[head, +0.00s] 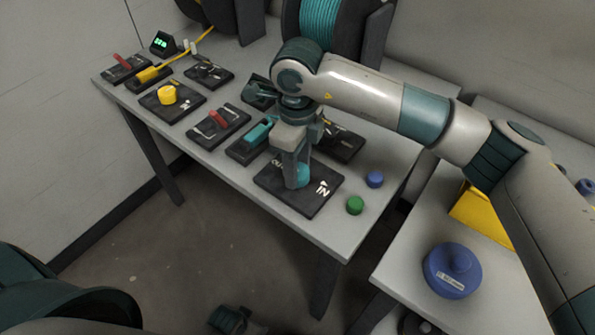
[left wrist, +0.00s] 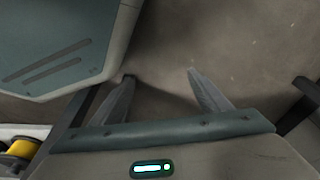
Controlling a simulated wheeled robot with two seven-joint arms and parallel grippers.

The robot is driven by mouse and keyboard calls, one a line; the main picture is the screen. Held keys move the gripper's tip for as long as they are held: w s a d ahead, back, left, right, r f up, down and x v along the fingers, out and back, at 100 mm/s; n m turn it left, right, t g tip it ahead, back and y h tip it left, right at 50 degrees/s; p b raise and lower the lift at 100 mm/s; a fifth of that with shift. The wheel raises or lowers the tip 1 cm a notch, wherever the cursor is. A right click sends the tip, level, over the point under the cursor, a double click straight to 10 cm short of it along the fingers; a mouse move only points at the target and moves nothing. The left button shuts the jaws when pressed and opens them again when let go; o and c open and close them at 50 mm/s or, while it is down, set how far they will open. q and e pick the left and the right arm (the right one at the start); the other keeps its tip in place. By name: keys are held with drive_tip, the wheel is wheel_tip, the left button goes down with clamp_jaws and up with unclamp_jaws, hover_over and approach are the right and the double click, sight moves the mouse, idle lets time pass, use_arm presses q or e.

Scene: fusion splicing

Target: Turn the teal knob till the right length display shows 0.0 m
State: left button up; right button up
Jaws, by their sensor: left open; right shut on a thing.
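I cannot make out a right length display; my right arm covers the area behind the knob. My left gripper (left wrist: 160,74) is open and empty, above the floor in the left wrist view.
A yellow knob (head: 167,95) on its plate, red-handled plates and a teal block (head: 258,132) share the table (head: 225,167). Green (head: 355,205) and blue (head: 375,179) caps lie right of the knob. A blue round container (head: 452,270) is on the side table.

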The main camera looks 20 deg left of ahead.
drive_tip(key=m+b, duration=0.3)
drive_tip(key=m, duration=0.1)
drive_tip(key=shift+f, duration=0.15)
use_arm(q)
drive_tip(key=w+d+r+b+v, duration=0.1)
drive_tip(key=w+b+v, duration=0.15)
drive_tip(key=v, duration=1.25)
use_arm(e)
drive_tip(key=m, duration=0.2)
drive_tip(key=shift+m, duration=0.3)
drive_tip(key=m+b, duration=0.2)
drive_tip(key=m, duration=0.1)
use_arm(q)
drive_tip(key=w+d+t+h, duration=0.1)
drive_tip(key=w+d+t, duration=0.2)
drive_tip(key=w+d, duration=0.1)
drive_tip(key=shift+d+f+h+b, duration=0.3)
drive_tip(key=shift+f+b, duration=0.1)
use_arm(e)
drive_tip(key=shift+r+m, duration=0.2)
drive_tip(key=shift+m, duration=0.8)
drive_tip(key=o, duration=1.1)
use_arm(q)
drive_tip(key=shift+s+a, duration=0.1)
drive_tip(key=shift+a, duration=0.05)
use_arm(e)
wheel_tip(320, 180, up, 17)
drive_tip(key=shift+r, duration=0.2)
